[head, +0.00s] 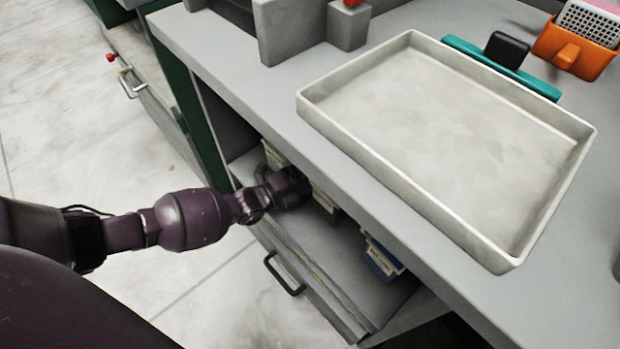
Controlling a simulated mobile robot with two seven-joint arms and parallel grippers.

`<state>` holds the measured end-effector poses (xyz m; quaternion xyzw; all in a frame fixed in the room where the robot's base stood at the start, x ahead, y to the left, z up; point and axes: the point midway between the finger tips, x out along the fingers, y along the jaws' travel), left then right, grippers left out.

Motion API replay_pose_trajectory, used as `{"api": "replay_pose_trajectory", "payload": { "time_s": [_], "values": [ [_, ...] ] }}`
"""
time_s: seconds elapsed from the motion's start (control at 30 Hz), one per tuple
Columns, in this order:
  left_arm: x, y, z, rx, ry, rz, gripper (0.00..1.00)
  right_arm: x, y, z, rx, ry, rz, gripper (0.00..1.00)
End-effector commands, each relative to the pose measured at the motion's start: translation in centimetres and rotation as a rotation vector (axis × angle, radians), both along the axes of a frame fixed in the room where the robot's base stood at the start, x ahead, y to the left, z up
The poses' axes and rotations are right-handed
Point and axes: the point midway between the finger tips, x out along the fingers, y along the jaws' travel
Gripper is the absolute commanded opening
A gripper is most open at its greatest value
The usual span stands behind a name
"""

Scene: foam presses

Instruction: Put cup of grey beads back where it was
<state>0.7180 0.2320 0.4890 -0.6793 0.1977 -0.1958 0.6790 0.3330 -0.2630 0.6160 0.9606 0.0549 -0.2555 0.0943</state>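My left arm reaches in from the left. Its gripper (292,187) is inside the open space under the worktop, among small containers. The fingers are dark and partly hidden in shadow, so I cannot tell whether they are open or shut, or on what. Pale containers show behind it (275,155) and just right of it (325,201). I cannot make out a cup of grey beads for certain. My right gripper is not in view.
The grey worktop (235,75) overhangs the space. An empty pale tray (450,150) lies on it. Blue and white containers (382,260) stand further right below. A drawer front with a dark handle (285,275) is at the front. An orange holder (575,50) is at the back right.

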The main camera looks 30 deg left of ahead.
Motion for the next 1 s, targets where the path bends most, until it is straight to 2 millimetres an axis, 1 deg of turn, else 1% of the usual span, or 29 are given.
{"api": "replay_pose_trajectory", "payload": {
  "time_s": [0.03,0.27,0.47,0.5,0.57,0.6,0.83,0.93,1.0],
  "values": [
    [-0.01,0.0,-0.4,0.0,0.0,0.0,0.56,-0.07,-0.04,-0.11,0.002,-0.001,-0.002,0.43],
    [0.13,0.0,-0.09,-0.001,-0.005,0.0,0.56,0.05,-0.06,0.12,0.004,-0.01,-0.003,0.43],
    [0.05,-0.02,-0.61,-0.002,-0.002,0.0,0.56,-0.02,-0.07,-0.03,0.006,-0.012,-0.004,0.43],
    [0.05,-0.02,-0.6,-0.002,-0.002,0.0,0.84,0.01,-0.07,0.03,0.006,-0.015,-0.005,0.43],
    [0.08,-0.02,-0.52,-0.002,-0.003,0.0,0.93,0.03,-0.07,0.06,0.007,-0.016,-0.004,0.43],
    [0.08,-0.02,-0.51,-0.002,-0.003,0.0,0.99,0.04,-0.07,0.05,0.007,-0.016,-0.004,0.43],
    [0.09,-0.01,-0.45,-0.001,-0.004,0.0,1.0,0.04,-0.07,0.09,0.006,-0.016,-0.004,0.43],
    [0.17,0.0,0.08,0.0,-0.006,-0.001,1.0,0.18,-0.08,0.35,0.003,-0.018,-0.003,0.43],
    [-0.4,0.37,-0.03,0.001,-0.004,0.001,1.0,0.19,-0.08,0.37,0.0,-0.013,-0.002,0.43]
  ]
}}
